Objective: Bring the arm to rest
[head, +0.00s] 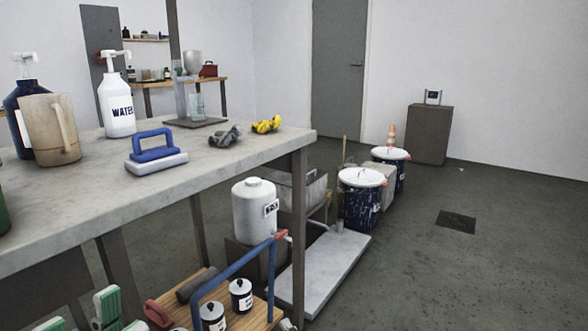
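Neither of my grippers nor any arm shows in the head view, so their pose and whether they hold anything are hidden. A grey-topped workbench (225,158) fills the left side. On it stand a white bottle labelled WATER (118,110) with a pump top, a dark blue pump bottle (16,90) and a beige jug (52,130). A white block with a blue handle (155,158) lies near the bench's front edge.
A wooden cart with a blue handle (232,268) holds cans below the bench. Beside it are a white canister (253,210), a pale platform (325,262) and lidded bins (362,205). A grey cabinet (429,135) stands by the wall. The floor at right is clear around a dark drain (457,220).

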